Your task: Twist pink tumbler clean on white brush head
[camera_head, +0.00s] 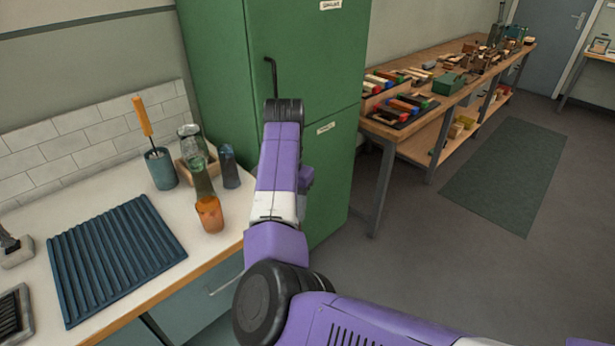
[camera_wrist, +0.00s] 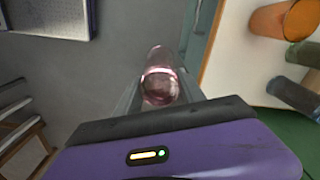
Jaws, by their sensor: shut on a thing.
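In the wrist view my gripper (camera_wrist: 159,95) is shut on a clear pink tumbler (camera_wrist: 161,76). The tumbler sits between the fingers, away from any surface I can make out. It hangs near the counter edge, with grey floor behind it. In the head view the gripper and tumbler are hidden behind my arm. I cannot make out a white brush head for certain. A pale block with a dark upright part (camera_head: 14,247) stands at the left picture edge, partly cut off.
The counter (camera_head: 215,240) holds a ribbed blue mat (camera_head: 110,258), a teal cup (camera_head: 161,170) with an orange-handled tool, an orange tumbler (camera_head: 209,214), a green glass (camera_head: 203,180) and a dark tumbler (camera_head: 229,167). A green cabinet (camera_head: 215,70) stands behind. A dark-bristled brush (camera_head: 10,318) lies lower left.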

